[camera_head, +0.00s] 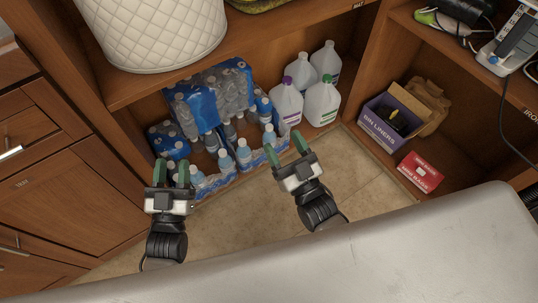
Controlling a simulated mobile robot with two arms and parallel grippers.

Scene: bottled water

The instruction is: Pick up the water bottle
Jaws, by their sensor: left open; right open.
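Several water bottles with blue caps stand in an open blue-edged pack on the lowest shelf; one water bottle (244,154) shows near the front, between my two grippers in the picture. More bottles sit in blue plastic wrap (203,110) stacked behind them. My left gripper (171,172) is open and empty, in front of the pack's left end. My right gripper (287,153) is open and empty, in front of the pack's right end, with a finger overlapping its edge in the picture. I cannot tell whether it touches. The gripper fingers hide parts of the front bottles.
Clear jugs (289,104) stand right of the bottles. A bin liners box (394,119) and a red box (421,173) sit in the right compartment. Wooden drawers (60,170) are at left. The tiled floor (250,215) in front is clear.

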